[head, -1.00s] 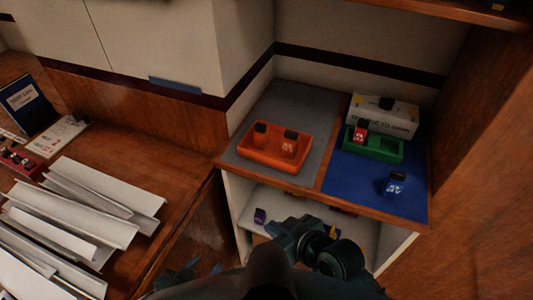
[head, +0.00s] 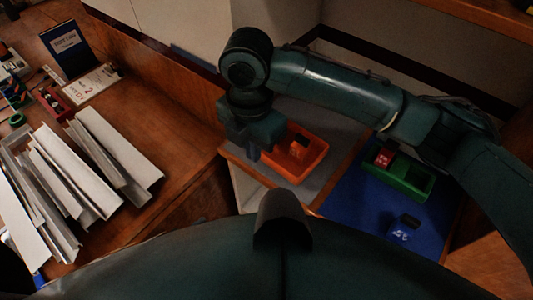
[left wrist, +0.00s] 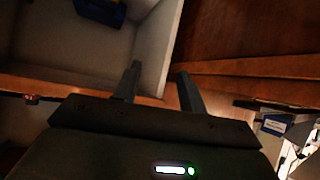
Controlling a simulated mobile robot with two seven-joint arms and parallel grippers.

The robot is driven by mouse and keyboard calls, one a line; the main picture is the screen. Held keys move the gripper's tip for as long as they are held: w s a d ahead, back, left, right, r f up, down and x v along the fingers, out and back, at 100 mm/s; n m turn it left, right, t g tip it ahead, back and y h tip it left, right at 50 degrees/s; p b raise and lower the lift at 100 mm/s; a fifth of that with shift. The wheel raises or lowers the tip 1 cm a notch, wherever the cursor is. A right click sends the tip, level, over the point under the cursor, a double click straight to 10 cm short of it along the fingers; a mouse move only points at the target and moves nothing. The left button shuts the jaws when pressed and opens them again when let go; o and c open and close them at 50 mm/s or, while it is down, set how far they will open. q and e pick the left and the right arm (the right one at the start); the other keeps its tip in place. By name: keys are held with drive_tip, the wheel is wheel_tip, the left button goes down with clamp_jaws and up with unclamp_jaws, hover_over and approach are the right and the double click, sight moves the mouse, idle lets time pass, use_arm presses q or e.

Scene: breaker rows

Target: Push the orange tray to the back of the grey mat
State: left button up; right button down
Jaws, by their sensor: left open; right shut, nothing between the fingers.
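The orange tray (head: 308,169) lies on the grey mat (head: 340,150) in the head view. A dark-topped orange breaker (head: 299,147) stands in it, and the tray's left part is hidden by my right gripper. My right gripper (head: 253,153) is shut and empty, pointing down at the tray's front left end. I cannot tell whether it touches the tray. My right arm crosses above the mat's back and hides it. My left gripper (left wrist: 159,72) is open and empty in the left wrist view, near a wooden edge; it is not seen in the head view.
Right of the grey mat, a blue mat (head: 350,200) holds a green tray (head: 405,180) with a red breaker (head: 384,155) and a loose blue breaker (head: 404,229). A cabinet wall stands behind the mats.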

approach(267, 173)
drive_tip(key=s+f, duration=0.1)
drive_tip(key=s+a+f, duration=0.1)
drive_tip(key=f, duration=0.1)
drive_tip(key=s+a+f, duration=0.1)
drive_tip(key=f, duration=0.1)
drive_tip(key=shift+s+a+f, duration=0.2)
drive_tip(key=shift+w+d+f+p, duration=0.15)
drive_tip(key=shift+w+d+p, duration=0.15)
drive_tip(key=shift+w+d, duration=0.25)
drive_tip(key=shift+w+d+f+p, duration=0.15)
drive_tip(key=shift+w+d+p, duration=0.15)
drive_tip(key=shift+w, duration=0.4)
drive_tip(key=shift+w+d, duration=0.3)
drive_tip(key=shift+w, duration=0.15)
use_arm(q)
drive_tip(key=shift+s+a+r, duration=0.1)
drive_tip(key=shift+s+a, duration=0.15)
